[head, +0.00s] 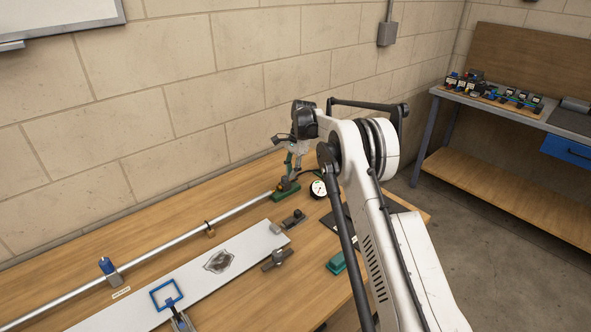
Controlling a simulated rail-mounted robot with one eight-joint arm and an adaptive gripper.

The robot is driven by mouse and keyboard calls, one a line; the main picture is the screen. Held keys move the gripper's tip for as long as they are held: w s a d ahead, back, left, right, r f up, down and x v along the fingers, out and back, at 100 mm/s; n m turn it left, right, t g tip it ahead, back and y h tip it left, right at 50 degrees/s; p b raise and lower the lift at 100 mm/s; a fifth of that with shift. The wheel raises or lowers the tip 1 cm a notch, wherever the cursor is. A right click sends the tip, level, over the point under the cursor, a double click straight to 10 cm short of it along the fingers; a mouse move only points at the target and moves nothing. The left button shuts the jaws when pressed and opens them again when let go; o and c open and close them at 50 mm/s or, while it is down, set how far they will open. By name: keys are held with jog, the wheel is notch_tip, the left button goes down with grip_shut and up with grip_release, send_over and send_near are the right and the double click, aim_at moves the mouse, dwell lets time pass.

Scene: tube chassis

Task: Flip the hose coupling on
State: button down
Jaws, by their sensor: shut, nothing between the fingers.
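A long metal tube (180,239) runs along the back of the wooden bench and ends at a green block (287,193) with a small yellowish fitting. A dark hose leads from there toward a round white-faced gauge (318,188). The hose coupling is too small to make out clearly; it seems to be among the parts at this tube end. My gripper (292,172) is just above the green block, pointing down. It is shut and empty. Whether it touches the coupling, I cannot tell.
A white plate (215,268) with a dark grey patch lies in front of the tube. The block wall stands close behind. A second bench (500,112) is at right.

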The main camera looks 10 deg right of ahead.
aim_at(284, 178)
dwell(0.3)
jog(key=shift+s+a+b, duration=0.4)
jog(key=shift+s+a, duration=0.05)
jog(key=shift+a, duration=0.4)
jog(key=shift+s+a+b, duration=0.35)
jog(key=shift+s+a, duration=0.1)
jog(key=shift+a, duration=0.35)
jog(key=shift+w+d, duration=0.1)
jog(key=shift+w+d, duration=0.15)
jog(key=shift+d, duration=0.15)
jog(key=d, duration=0.1)
jog(key=w+d, duration=0.1)
jog(key=shift+w+d+b, duration=0.15)
jog(key=shift+d+b, duration=0.15)
jog(key=shift+b, duration=0.05)
jog(key=shift+w+d+r, duration=0.3)
jog(key=shift+d+r, duration=0.2)
jog(key=shift+r, duration=0.25)
jog(key=s+v, duration=0.1)
jog(key=v, duration=0.7)
jog(key=shift+w+r, duration=0.25)
jog(key=shift+w, duration=0.1)
